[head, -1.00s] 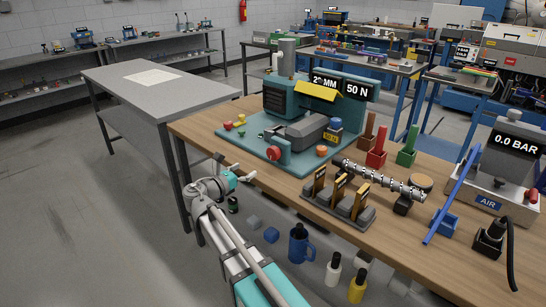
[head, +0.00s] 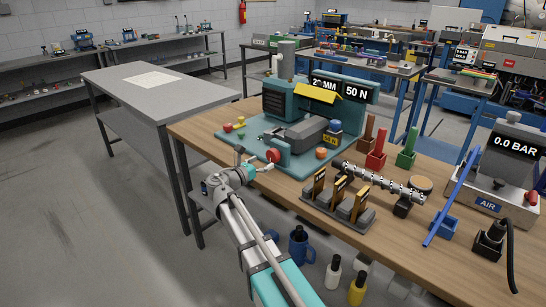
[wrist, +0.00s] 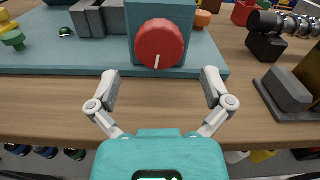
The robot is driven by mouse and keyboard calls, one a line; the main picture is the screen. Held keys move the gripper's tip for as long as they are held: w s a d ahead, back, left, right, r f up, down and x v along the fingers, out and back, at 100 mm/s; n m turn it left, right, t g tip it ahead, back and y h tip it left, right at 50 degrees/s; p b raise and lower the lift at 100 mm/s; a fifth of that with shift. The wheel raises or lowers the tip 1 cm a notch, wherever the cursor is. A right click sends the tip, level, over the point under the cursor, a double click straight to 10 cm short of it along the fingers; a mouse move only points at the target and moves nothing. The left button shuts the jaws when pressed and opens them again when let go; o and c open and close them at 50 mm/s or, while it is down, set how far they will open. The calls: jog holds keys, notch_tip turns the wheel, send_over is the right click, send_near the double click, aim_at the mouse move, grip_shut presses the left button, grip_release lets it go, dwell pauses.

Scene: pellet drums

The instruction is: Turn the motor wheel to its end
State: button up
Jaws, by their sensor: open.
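The motor wheel (head: 273,156) is a red knob on the front of the teal machine (head: 275,100). In the wrist view the wheel (wrist: 159,44) is ahead of my gripper and centred between its fingers, with a short white mark at its lower edge pointing down. My gripper (head: 255,159) is at the front edge of the wooden bench. In the wrist view my gripper (wrist: 160,78) is open and empty, its two fingers spread wider than the wheel. The fingers are short of the wheel and do not appear to touch it.
A dark stand with yellow-topped slots (head: 338,206) and a metal screw (head: 378,182) are right of the wheel. An orange knob (head: 321,153) sits on the teal base. Small coloured knobs (head: 233,125) lie left. Bare wood lies before the wheel.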

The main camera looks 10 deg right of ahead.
aim_at(271, 157)
jog(key=shift+x, duration=2.9)
jog(key=c, duration=1)
jog(key=shift+c, duration=0.2)
